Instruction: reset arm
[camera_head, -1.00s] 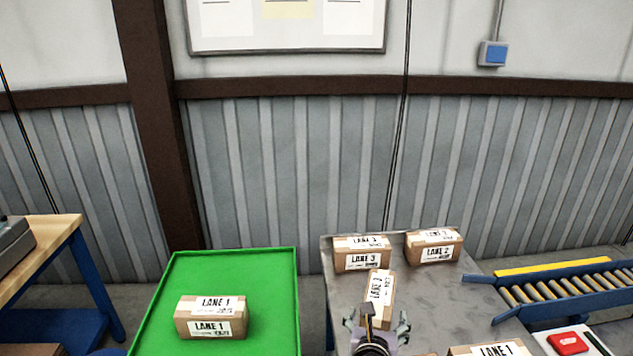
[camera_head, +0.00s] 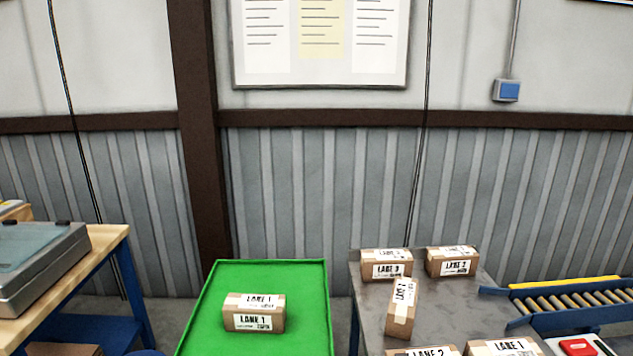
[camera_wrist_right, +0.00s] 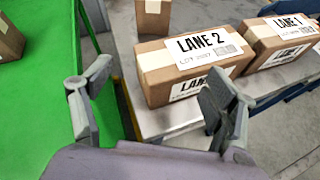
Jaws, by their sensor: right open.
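My right gripper (camera_wrist_right: 158,105) is open and empty in the right wrist view. Its fingers are spread over the gap between the green surface and the grey table, and its right finger overlaps the near LANE 2 carton (camera_wrist_right: 195,65). Whether they touch is unclear. In the head view neither gripper shows. A LANE 1 carton (camera_head: 254,312) sits on the green surface (camera_head: 305,290). On the grey table (camera_head: 372,318) are a LANE 3 carton (camera_head: 386,264), a LANE 2 carton (camera_head: 453,261), a turned carton (camera_head: 402,310), and cartons at the front edge of the picture.
A blue roller conveyor (camera_head: 565,300) stands at the right, with a red button box (camera_head: 577,347) in front. A wooden bench (camera_head: 100,250) with a grey device (camera_head: 40,265) is at the left. A corrugated wall (camera_head: 300,190) closes off the back.

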